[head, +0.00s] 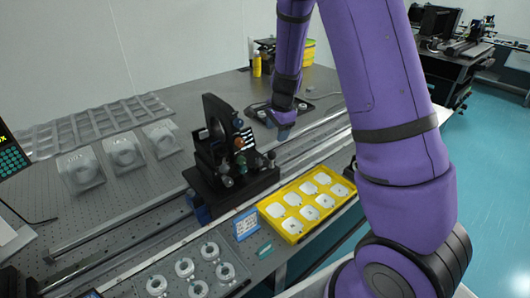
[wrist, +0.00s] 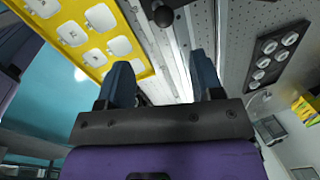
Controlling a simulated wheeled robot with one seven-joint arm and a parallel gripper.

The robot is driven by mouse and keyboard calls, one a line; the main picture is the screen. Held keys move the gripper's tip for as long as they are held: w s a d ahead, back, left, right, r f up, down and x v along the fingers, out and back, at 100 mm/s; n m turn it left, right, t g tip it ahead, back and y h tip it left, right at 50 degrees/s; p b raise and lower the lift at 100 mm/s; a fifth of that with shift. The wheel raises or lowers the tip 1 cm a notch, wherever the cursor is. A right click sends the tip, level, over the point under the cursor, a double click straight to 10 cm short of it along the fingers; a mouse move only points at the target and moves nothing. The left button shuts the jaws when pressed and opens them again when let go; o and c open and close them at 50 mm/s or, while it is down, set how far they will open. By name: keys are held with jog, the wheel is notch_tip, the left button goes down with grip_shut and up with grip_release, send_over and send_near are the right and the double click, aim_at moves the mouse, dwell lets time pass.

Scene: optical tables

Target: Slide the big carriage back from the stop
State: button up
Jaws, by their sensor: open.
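The big carriage (head: 232,185) is a black block on the long rail, with a tall black ring mount and several knobs on it. My gripper (head: 284,128) is above the rail, to the right of and behind the carriage, apart from it. In the wrist view my gripper (wrist: 163,80) has its two dark blue fingers wide apart with nothing between them. A dark round knob (wrist: 163,15) at the top of that view seems to belong to the carriage. The rail (head: 105,230) runs from lower left to upper right. I cannot make out the stop clearly.
A yellow tray (head: 266,206) of white pieces lies in front of the rail. White mounts (head: 123,153) stand behind the rail at left. A dark plate (wrist: 278,52) with round pieces lies behind the rail.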

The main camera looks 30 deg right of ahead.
aim_at(273, 152)
jog(key=x, duration=1.2)
jog(key=shift+w+d+f, duration=0.15)
jog(key=shift+w, duration=0.15)
grip_shut()
jog(key=w+d, duration=0.2)
jog(key=d, duration=0.8)
jog(key=w+d, duration=0.2)
jog(key=d, duration=0.8)
jog(key=shift+d, duration=0.35)
grip_release()
